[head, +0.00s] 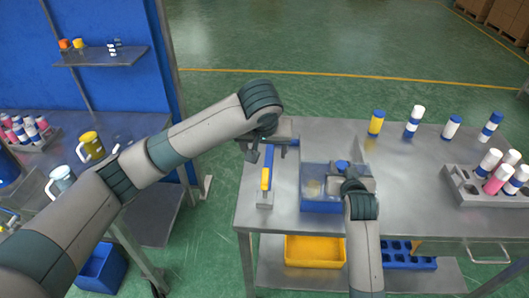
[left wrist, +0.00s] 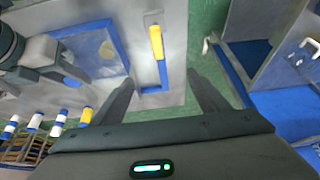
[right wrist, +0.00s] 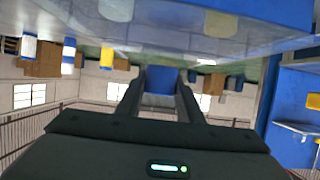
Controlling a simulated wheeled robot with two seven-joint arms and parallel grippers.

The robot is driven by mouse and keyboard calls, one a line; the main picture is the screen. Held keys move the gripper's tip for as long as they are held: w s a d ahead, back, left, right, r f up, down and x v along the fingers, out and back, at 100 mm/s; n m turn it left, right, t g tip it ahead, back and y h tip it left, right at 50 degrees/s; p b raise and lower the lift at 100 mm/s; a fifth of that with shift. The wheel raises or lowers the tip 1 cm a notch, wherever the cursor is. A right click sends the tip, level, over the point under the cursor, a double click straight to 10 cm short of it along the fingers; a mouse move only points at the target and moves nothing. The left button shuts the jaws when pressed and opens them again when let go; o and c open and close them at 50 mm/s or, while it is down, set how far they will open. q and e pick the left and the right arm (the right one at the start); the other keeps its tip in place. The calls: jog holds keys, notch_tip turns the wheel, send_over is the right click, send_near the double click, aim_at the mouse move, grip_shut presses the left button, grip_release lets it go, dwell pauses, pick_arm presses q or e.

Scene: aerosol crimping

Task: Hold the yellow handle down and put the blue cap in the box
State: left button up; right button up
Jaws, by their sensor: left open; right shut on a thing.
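The yellow handle (head: 265,178) stands on a lever at the left side of the steel table. It also shows in the left wrist view (left wrist: 156,42), ahead of my spread fingers. My left gripper (head: 253,152) is open and empty, just behind the handle and apart from it. My right gripper (head: 345,170) is shut on the blue cap (head: 342,165), over the clear-topped box with a blue base (head: 322,206). The cap shows between the fingers in the right wrist view (right wrist: 161,78). Part of the box is hidden by my right arm.
Several cans, one of them yellow (head: 376,122), stand along the table's back right. A grey rack (head: 478,196) with cans is at the right edge. A yellow bin (head: 315,250) and a blue crate (head: 408,255) are on the lower shelf. Another bench is at left.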

pick_arm(q)
jog(key=shift+f, duration=0.1)
jog(key=c, duration=0.5)
jog(key=shift+d+f, duration=0.2)
jog(key=shift+c, duration=0.4)
jog(key=n+t, duration=0.9)
send_near(264, 188)
jog(key=w+d, duration=0.5)
jog(key=a+m+t, duration=0.1)
jog(key=a+f+m+t, duration=0.1)
jog(key=m, duration=0.1)
jog(key=a+f+m, duration=0.1)
jog(key=a, duration=0.1)
jog(key=shift+m+t+y, duration=0.3)
jog(key=shift+m+t, duration=0.1)
jog(key=m, duration=0.1)
jog(key=f+m, duration=0.1)
jog(key=shift+a+m+t, duration=0.3)
jog(key=shift+a, duration=0.1)
jog(key=shift+a+f+m, duration=0.1)
jog(key=shift+f+m, duration=0.15)
jog(key=shift+m, duration=0.55)
